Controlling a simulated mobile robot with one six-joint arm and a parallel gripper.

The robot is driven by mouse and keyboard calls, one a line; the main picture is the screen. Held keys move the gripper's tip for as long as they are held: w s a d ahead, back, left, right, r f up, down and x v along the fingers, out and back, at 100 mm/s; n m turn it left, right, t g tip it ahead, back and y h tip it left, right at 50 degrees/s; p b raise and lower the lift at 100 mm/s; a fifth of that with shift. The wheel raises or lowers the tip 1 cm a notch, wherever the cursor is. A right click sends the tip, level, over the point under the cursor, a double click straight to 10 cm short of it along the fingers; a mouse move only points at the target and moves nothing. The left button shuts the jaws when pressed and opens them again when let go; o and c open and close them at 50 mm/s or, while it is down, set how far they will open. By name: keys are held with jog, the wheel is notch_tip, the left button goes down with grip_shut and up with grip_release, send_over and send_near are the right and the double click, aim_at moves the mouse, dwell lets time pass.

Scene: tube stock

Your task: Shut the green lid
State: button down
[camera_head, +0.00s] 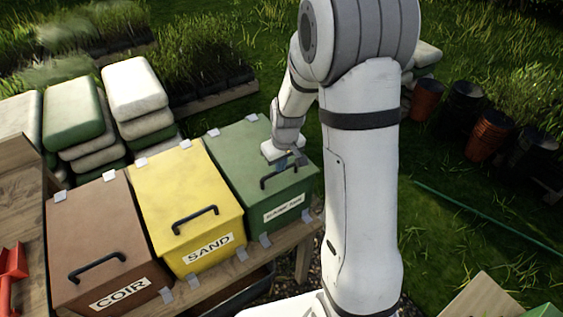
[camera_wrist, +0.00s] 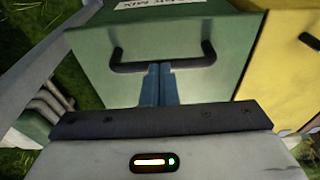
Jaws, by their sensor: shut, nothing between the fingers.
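The green lid (camera_head: 240,152) lies over the green box, at the right end of the row in the head view. It looks down, with no clear gap at its front edge. Its black handle (camera_head: 279,176) is near the front. My gripper (camera_head: 286,162) is over the lid, just behind the handle, with its blue fingers shut and empty. In the wrist view the fingertips (camera_wrist: 164,78) reach close to the handle (camera_wrist: 160,62) over the green lid (camera_wrist: 200,82). I cannot tell whether they touch the lid or the handle.
A yellow SAND box (camera_head: 183,195) and a brown COIR box (camera_head: 95,235) stand left of the green box, both with lids down. They share a wooden bench (camera_head: 300,236). Stacked bags (camera_head: 135,88) lie behind. Dark and terracotta pots (camera_head: 487,135) stand at right on grass.

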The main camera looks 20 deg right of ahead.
jog(key=f+b, duration=0.2)
jog(key=shift+s+f+b, duration=0.2)
jog(key=shift+f+b, duration=0.05)
jog(key=shift+b, duration=0.15)
jog(key=shift+s+f, duration=0.3)
jog(key=shift+s, duration=0.2)
jog(key=shift+r, duration=0.1)
notch_tip(320, 180, up, 6)
jog(key=p, duration=0.3)
notch_tip(320, 180, up, 9)
jog(key=b, duration=0.2)
send_over(281, 182)
jog(key=s+d, duration=0.1)
jog(key=s, duration=0.1)
jog(key=shift+s+r, duration=0.2)
jog(key=s+r+m, duration=0.1)
jog(key=s+r, duration=0.1)
jog(key=s, duration=0.7)
jog(key=s+a+r+m+t, duration=0.1)
jog(key=s+r+m, duration=0.1)
jog(key=s, duration=0.8)
jog(key=shift+r+m+t, duration=0.15)
jog(key=shift+m+t, duration=0.15)
